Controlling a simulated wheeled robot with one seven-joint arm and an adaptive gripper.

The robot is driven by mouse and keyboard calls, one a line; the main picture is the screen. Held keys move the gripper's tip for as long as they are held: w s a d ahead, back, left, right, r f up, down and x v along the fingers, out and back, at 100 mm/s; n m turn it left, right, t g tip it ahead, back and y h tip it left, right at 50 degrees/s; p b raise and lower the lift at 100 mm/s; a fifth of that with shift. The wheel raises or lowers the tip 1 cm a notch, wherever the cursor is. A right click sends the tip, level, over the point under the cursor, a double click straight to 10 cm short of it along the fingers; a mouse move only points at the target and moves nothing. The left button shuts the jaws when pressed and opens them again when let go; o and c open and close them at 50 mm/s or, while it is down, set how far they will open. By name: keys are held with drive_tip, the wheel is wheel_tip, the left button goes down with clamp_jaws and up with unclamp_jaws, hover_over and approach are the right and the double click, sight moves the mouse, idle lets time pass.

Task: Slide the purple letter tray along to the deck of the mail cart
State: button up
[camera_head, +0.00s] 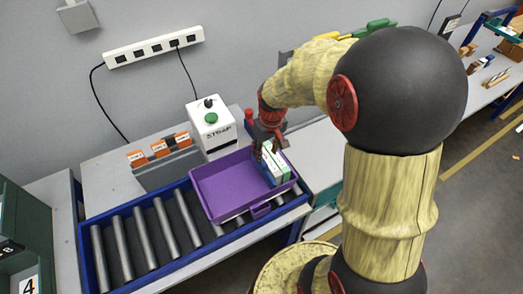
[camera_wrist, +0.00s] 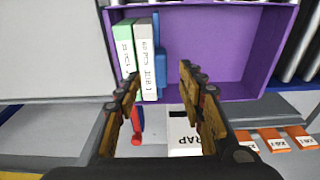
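The purple letter tray (camera_head: 230,181) sits on the roller conveyor, towards its right end. White and green box-like items (camera_head: 275,163) and a blue piece stand at the tray's right end. My gripper (camera_head: 270,143) is beside the tray's back right corner, near these items. In the wrist view my gripper (camera_wrist: 160,75) is open, with nothing between its fingers. The tray (camera_wrist: 222,45) lies beyond the fingertips there, with the white item (camera_wrist: 147,60) and green item (camera_wrist: 124,48) inside. I cannot tell whether a finger touches anything. The mail cart's deck is not clearly visible; my arm covers much of the right side.
The blue-framed roller conveyor (camera_head: 135,245) has bare rollers left of the tray. A white box with a green button (camera_head: 211,128) and a grey holder with orange-labelled cards (camera_head: 165,167) stand behind it. A green cabinet (camera_head: 25,225) is at far left.

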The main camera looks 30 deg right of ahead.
sight(264, 164)
drive_tip(key=shift+a, duration=0.15)
drive_tip(key=shift+w+f+b, duration=0.25)
drive_tip(key=shift+f+b, duration=0.1)
drive_tip(key=shift+f, duration=1.6)
drive_tip(key=shift+w+f+b, duration=0.2)
drive_tip(key=shift+f+b, duration=0.15)
drive_tip(key=shift+f, duration=1.55)
drive_tip(key=shift+c, duration=1)
drive_tip(key=c, duration=0.7)
clamp_jaws()
